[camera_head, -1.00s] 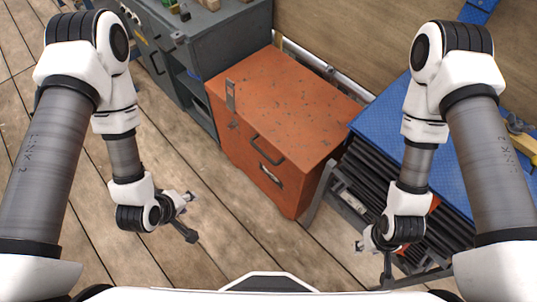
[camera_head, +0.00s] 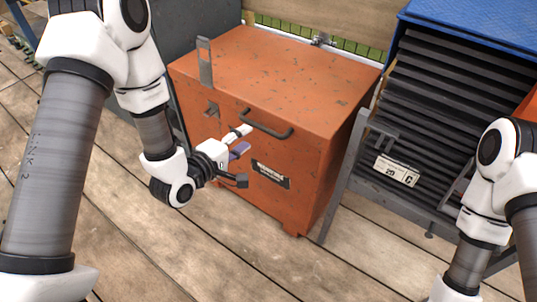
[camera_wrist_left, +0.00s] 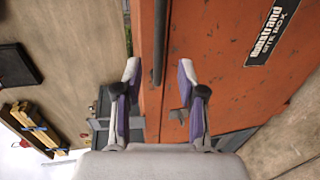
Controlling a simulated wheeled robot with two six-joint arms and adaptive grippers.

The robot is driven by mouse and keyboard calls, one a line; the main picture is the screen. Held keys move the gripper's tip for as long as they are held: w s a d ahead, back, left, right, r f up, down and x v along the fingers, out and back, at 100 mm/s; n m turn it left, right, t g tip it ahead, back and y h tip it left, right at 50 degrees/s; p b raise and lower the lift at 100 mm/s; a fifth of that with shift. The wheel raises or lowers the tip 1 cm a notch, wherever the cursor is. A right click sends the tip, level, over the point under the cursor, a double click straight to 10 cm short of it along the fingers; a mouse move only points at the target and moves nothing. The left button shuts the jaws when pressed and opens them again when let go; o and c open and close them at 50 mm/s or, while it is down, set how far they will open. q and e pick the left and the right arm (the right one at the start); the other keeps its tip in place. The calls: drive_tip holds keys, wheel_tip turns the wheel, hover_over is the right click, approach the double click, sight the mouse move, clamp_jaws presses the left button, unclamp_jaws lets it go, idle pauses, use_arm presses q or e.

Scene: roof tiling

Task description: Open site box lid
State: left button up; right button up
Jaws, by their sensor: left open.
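The orange site box (camera_head: 300,75) stands ahead of me with its lid down. A dark bar handle (camera_head: 266,126) runs along the lid's front edge. A grey hasp strap (camera_head: 205,64) stands up at the lid's left, above a small metal catch (camera_head: 212,108) on the front. My left gripper (camera_head: 243,140) is open at the box front, close to the handle's left end. In the left wrist view, the handle (camera_wrist_left: 159,40) lies in line with the gap between the open fingers (camera_wrist_left: 159,73); whether it is between them in depth is unclear. My right gripper is out of view.
A rack of dark tiles (camera_head: 450,110) under a blue top (camera_head: 480,22) stands right of the box. A grey cabinet (camera_head: 180,40) stands behind left. Wooden floor (camera_head: 150,250) in front is clear.

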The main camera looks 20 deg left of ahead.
sight(259, 128)
use_arm(q)
drive_tip(key=shift+w+d+f, duration=0.1)
drive_tip(key=shift+w+d, duration=0.15)
drive_tip(key=shift+w, duration=0.3)
drive_tip(key=b+x, duration=0.1)
drive_tip(key=x, duration=0.5)
drive_tip(key=shift+w, duration=0.3)
clamp_jaws()
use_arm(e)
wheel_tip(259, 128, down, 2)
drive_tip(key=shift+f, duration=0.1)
